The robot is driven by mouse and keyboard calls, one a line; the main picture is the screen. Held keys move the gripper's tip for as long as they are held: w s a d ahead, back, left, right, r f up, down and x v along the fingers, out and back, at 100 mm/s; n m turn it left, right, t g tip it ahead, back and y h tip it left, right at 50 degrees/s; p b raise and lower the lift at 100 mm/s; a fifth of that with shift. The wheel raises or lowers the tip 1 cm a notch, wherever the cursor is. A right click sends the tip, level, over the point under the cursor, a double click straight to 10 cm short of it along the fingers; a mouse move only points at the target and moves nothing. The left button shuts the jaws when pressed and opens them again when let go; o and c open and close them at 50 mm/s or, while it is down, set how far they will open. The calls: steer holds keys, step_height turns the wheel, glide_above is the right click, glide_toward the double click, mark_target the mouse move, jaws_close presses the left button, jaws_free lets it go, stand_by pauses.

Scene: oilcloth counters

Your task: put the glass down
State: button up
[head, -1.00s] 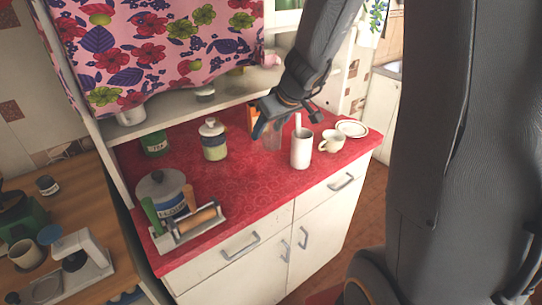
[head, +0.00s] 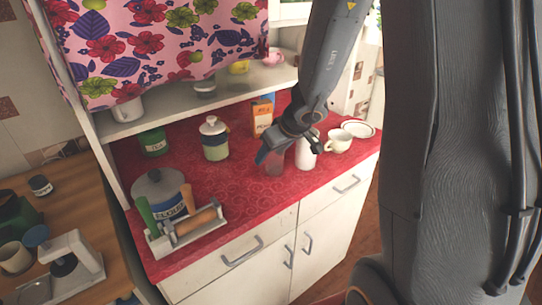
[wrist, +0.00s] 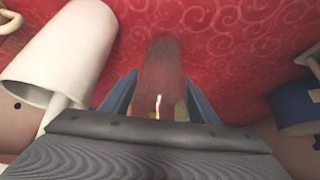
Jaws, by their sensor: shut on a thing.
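A clear glass (wrist: 162,80) is between the two blue fingers of my gripper (wrist: 160,100) in the wrist view. My gripper is shut on it. In the head view the glass (head: 274,163) shows faintly below my gripper (head: 268,152), over the front part of the red oilcloth counter (head: 235,190). I cannot tell whether the glass base touches the oilcloth.
A white cylinder (head: 306,152) stands close to the right of the glass, with a cream cup (head: 338,141) and plates (head: 358,128) beyond. A lidded jar (head: 214,140), an orange box (head: 262,116) and a rolling pin rack (head: 188,232) stand around. The oilcloth left of the glass is clear.

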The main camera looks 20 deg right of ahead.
steer(key=shift+f, duration=0.15)
steer(key=o, duration=1.2)
